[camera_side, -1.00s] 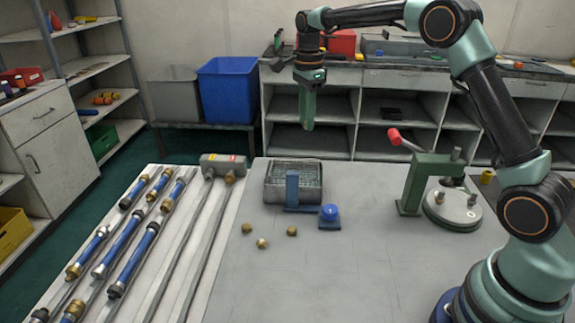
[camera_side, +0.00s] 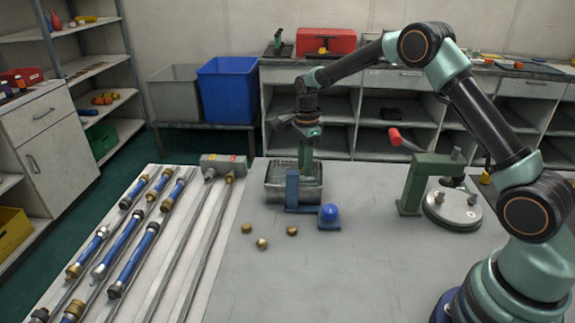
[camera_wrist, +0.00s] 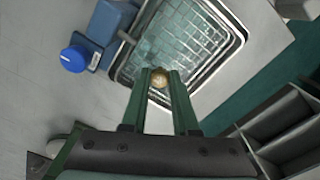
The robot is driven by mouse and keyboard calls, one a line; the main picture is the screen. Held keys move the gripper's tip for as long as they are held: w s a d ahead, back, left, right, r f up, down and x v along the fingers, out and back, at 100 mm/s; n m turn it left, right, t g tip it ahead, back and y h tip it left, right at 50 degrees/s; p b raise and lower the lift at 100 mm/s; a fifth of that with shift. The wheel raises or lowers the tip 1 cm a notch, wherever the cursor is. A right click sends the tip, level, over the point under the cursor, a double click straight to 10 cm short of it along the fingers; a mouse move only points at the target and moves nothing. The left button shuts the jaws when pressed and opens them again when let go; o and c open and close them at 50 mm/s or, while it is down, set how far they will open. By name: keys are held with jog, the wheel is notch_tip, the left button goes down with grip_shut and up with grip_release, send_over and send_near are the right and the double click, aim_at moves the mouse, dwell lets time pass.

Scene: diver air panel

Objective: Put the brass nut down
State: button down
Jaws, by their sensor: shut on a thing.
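My gripper (camera_wrist: 160,82) is shut on a brass nut (camera_wrist: 159,79), which shows between the green fingertips in the wrist view. In the side view my gripper (camera_side: 306,170) points down over the wire basket (camera_side: 308,194), and the nut is hidden there. In the wrist view the basket (camera_wrist: 236,38) lies beyond the fingertips, with a mesh bottom and a metal rim. I cannot tell how far above the mesh the nut is. Several other brass nuts, one of them here (camera_side: 262,244), lie loose on the grey table (camera_side: 360,270).
A blue bracket (camera_side: 292,190) with a round blue knob (camera_side: 329,212) stands at the basket's front. A green press with a red handle (camera_side: 394,137) stands to the right. Blue-sleeved rods (camera_side: 133,262) lie at the left. The table's front middle is clear.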

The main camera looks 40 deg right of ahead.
jog(key=shift+f, duration=0.6)
jog(key=c, duration=0.7)
grip_release()
